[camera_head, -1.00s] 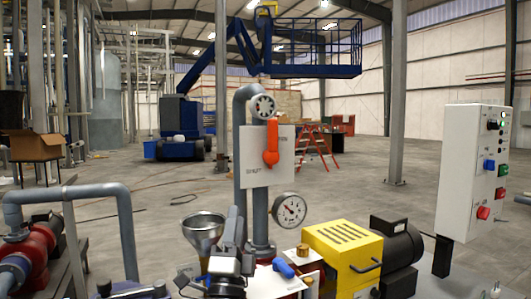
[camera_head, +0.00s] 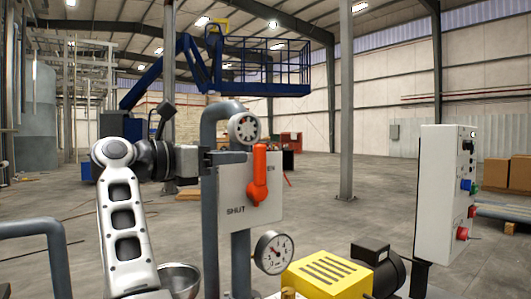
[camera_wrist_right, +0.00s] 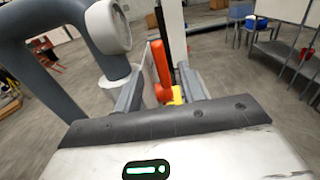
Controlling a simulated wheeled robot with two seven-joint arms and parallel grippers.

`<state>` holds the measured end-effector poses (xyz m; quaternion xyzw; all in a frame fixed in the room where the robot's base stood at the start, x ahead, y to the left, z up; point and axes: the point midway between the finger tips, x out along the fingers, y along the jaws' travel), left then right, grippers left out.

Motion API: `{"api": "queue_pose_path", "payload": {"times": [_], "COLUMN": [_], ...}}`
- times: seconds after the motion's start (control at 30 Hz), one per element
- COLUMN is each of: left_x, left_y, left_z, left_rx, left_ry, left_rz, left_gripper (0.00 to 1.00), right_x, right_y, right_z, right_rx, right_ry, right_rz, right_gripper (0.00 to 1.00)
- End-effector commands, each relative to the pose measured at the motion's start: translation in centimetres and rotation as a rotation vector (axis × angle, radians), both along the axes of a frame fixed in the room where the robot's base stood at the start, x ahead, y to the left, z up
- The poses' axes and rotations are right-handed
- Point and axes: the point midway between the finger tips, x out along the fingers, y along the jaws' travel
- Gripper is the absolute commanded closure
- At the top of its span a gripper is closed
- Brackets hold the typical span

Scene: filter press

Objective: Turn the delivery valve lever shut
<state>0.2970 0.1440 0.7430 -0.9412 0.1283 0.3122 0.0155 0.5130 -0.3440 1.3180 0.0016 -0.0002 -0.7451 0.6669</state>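The orange delivery valve lever (camera_head: 259,168) stands upright from its round hub on a pale plate (camera_head: 230,190). The plate reads SHUT at its lower left; letters "EN" show right of the lever's top. My right gripper (camera_head: 226,157) comes in from the left, at the plate's upper left edge and short of the lever in the head view. In the right wrist view its fingers (camera_wrist_right: 160,92) are apart, with the lever (camera_wrist_right: 161,64) seen beyond and between them. I see no contact with the lever. My left gripper is out of view.
Below are a pressure gauge (camera_head: 273,253), a yellow motor cover (camera_head: 325,275) and a metal funnel (camera_head: 180,278). A white control box (camera_head: 443,195) stands at right. Open floor lies behind.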

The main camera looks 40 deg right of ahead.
Motion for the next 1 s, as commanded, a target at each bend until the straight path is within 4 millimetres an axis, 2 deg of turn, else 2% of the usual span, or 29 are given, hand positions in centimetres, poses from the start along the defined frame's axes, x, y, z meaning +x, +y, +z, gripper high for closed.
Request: {"api": "queue_pose_path", "payload": {"times": [0.03, 0.2, 0.4, 0.6, 0.9, 0.93, 1.0], "left_x": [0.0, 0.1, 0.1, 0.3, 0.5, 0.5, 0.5], "left_y": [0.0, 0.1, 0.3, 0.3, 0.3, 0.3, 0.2], "left_z": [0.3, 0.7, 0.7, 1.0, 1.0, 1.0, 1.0], "left_rx": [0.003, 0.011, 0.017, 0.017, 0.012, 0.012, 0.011], "left_ry": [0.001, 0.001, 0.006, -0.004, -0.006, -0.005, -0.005], "left_rz": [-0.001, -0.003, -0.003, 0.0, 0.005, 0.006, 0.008], "left_gripper": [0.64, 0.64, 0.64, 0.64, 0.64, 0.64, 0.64], "right_x": [-0.2, -0.6, -0.9, -1.1, -1.1, -1.1, -1.1], "right_y": [-1.2, -4.9, -8.2, -9.8, -9.9, -9.9, -9.9], "right_z": [0.1, 0.2, 0.1, 0.1, 0.0, 0.0, 0.0], "right_rx": [0.0, -0.001, -0.002, -0.002, -0.002, -0.002, -0.002], "right_ry": [0.001, 0.001, 0.003, 0.003, 0.003, 0.002, 0.002], "right_rz": [-0.005, -0.005, -0.003, 0.0, 0.0, 0.0, 0.0], "right_gripper": [0.6, 0.6, 0.6, 0.6, 0.6, 0.66, 0.85]}}
